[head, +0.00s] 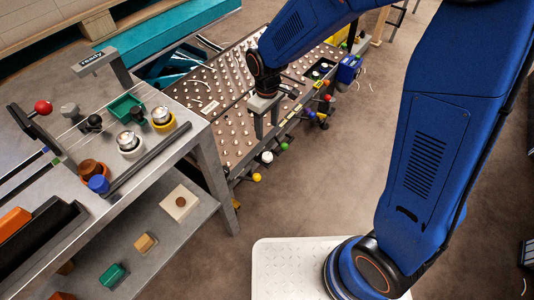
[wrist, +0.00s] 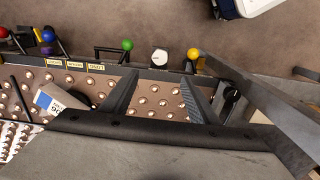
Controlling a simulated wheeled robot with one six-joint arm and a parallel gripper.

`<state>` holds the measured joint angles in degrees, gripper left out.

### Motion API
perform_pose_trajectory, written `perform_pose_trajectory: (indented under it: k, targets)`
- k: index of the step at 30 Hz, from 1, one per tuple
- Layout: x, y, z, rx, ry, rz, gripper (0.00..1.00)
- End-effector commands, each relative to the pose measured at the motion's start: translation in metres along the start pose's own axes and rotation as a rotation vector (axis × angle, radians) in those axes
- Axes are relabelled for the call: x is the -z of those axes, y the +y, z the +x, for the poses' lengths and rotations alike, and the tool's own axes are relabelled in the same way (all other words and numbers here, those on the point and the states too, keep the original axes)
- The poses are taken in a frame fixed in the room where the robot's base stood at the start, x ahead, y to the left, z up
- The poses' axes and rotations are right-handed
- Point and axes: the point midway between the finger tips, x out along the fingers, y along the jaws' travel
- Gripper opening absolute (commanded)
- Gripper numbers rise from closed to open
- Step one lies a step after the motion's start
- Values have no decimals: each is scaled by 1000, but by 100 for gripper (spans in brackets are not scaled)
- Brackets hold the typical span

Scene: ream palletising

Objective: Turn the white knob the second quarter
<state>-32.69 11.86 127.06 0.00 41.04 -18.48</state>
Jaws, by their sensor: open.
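The white knob (head: 267,156) sits on the front side of the ball-studded table, low at its edge. In the wrist view the white knob (wrist: 160,58) shows just beyond the fingertips, roughly centred between them. It has a small dark mark on its face. My gripper (head: 265,132) is above the table's front edge, pointing down, with nothing between its fingers. In the wrist view my gripper (wrist: 160,77) has its two dark fingers spread apart on either side of the knob's line. I cannot tell the height gap to the knob.
A green ball (wrist: 127,45) and a yellow ball (wrist: 194,54) on levers flank the knob. Red and blue balls (wrist: 48,35) are farther left. A blue-and-white box (wrist: 56,101) lies on the ball table (head: 225,105). A grey workbench (head: 205,150) stands at left; floor in front is clear.

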Motion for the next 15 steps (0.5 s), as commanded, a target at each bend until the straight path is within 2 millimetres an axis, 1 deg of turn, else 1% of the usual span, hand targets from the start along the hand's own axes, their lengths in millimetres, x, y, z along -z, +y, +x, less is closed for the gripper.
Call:
perform_pose_trajectory:
  k: [1,15]
  targets:
    - [-1,0,9,2,-5,0,54]
    - [-1,0,90,1,-4,2,54]
